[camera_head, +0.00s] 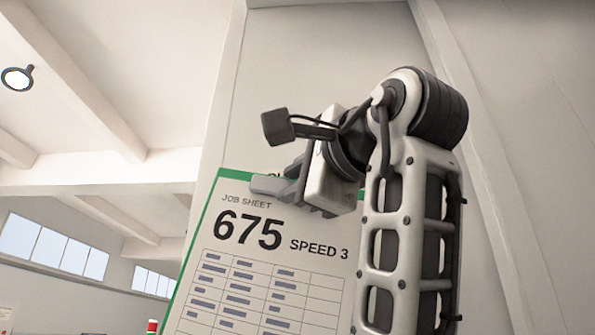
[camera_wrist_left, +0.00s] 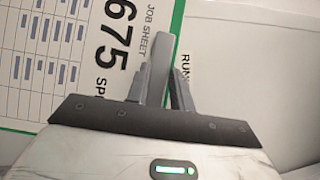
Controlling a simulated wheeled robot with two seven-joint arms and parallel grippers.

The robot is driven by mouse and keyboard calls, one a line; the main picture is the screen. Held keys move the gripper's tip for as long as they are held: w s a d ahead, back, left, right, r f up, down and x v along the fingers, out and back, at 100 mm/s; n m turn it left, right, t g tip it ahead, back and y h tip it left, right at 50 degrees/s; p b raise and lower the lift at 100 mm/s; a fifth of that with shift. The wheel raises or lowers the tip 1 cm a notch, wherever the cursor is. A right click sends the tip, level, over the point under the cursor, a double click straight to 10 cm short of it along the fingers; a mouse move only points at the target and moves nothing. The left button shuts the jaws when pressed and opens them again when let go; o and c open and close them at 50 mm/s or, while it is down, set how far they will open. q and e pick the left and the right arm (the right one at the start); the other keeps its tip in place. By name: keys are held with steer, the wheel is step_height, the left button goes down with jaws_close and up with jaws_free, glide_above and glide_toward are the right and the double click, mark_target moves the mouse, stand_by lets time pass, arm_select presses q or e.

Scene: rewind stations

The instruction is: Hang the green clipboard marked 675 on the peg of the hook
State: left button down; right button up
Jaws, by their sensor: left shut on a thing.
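The green clipboard marked 675 (camera_head: 272,264) hangs tilted in the lower middle of the head view, with a white job sheet reading "675 SPEED 3" and a green edge. My left gripper (camera_head: 272,186) is shut on its top edge. In the left wrist view the clipboard (camera_wrist_left: 75,65) appears turned sideways, and the fingers of my left gripper (camera_wrist_left: 164,62) pinch it near its green top edge. I cannot make out the hook or its peg in either view. My right gripper is not in view.
A pale wall or panel (camera_head: 300,65) stands behind the clipboard. In the left wrist view, a white sign starting "RUN" (camera_wrist_left: 186,72) is partly hidden behind the clipboard's edge. A red-topped object (camera_head: 152,326) shows at the lower left. Windows (camera_head: 55,247) lie far off left.

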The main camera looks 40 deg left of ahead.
arm_select(q)
steer(key=w+a+p, duration=0.1)
steer(key=w+a, duration=0.3)
steer(key=w, duration=0.2)
steer(key=shift+w+f+p, duration=0.25)
steer(key=shift+f+p, duration=0.05)
steer(key=shift+f, duration=0.15)
stand_by(0.4)
stand_by(0.5)
